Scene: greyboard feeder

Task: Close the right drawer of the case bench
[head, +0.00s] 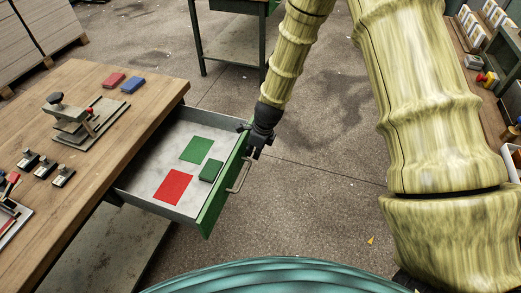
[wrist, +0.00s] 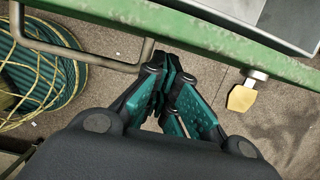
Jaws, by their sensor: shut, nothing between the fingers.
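The right drawer (head: 150,197) of the case bench (head: 75,100) is pulled out, its grey tray open. Its green front (head: 212,208) faces right, with a metal bar handle (head: 240,178). In the wrist view the green front (wrist: 215,42) crosses the top and the handle (wrist: 85,57) is at left. My gripper (head: 251,153) is at the outer side of the front, by the far end of the handle. In the wrist view my gripper (wrist: 172,72) is shut and empty, its fingertips beside the handle end. I cannot tell if they touch the front.
Red and green cards (head: 173,187) and a green block (head: 211,171) lie in the drawer. A tan tab (wrist: 243,97) sticks out of the front. A press (head: 80,120) and stamps stand on the bench. Floor (head: 320,190) right of the drawer is clear.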

